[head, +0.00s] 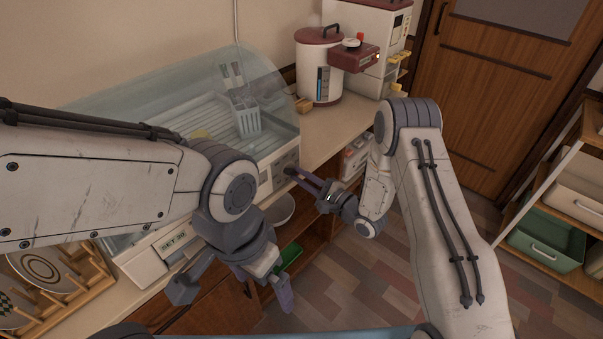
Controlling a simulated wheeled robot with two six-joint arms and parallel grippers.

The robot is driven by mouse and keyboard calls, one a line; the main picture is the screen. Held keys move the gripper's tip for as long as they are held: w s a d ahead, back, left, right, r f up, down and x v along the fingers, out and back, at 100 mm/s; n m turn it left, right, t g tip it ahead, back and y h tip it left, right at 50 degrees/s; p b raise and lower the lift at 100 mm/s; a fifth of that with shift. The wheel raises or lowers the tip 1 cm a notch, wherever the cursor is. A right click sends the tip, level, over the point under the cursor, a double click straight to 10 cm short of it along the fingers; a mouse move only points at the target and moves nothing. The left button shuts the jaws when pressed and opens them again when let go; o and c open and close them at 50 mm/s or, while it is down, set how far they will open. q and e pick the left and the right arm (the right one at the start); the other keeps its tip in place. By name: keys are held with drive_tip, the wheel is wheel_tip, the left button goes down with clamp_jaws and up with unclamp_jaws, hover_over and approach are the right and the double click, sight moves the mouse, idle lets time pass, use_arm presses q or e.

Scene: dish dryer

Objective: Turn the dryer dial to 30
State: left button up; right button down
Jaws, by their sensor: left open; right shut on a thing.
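The dish dryer (288,128) is a pale box with a clear domed lid, standing on the counter. Its grey control panel (280,163) is at the right end of the front. My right gripper (291,172) reaches in from the right and is shut on the dial at this panel. The fingers cover most of the dial, so its setting cannot be read. A label (173,240) on the left part of the dryer's front seems to read "SET 30". My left gripper (234,292) is open and empty, pointing down in front of the dryer, away from the dial.
A wooden rack with plates (40,268) stands at the left. A white and dark red dispenser (318,70) and another white appliance (367,20) stand behind to the right. A grey round dish (281,208) and a green item (289,257) show below the counter. Shelves with bins (548,245) are far right.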

drive_tip(key=shift+f+m, duration=0.15)
drive_tip(key=shift+m, duration=0.65)
drive_tip(key=c, duration=0.8)
unclamp_jaws()
drive_tip(key=shift+c, duration=0.2)
drive_tip(key=v, duration=1)
drive_tip(key=shift+s+d+b, duration=0.2)
drive_tip(key=shift+s+b, duration=0.05)
drive_tip(key=shift+b, duration=0.2)
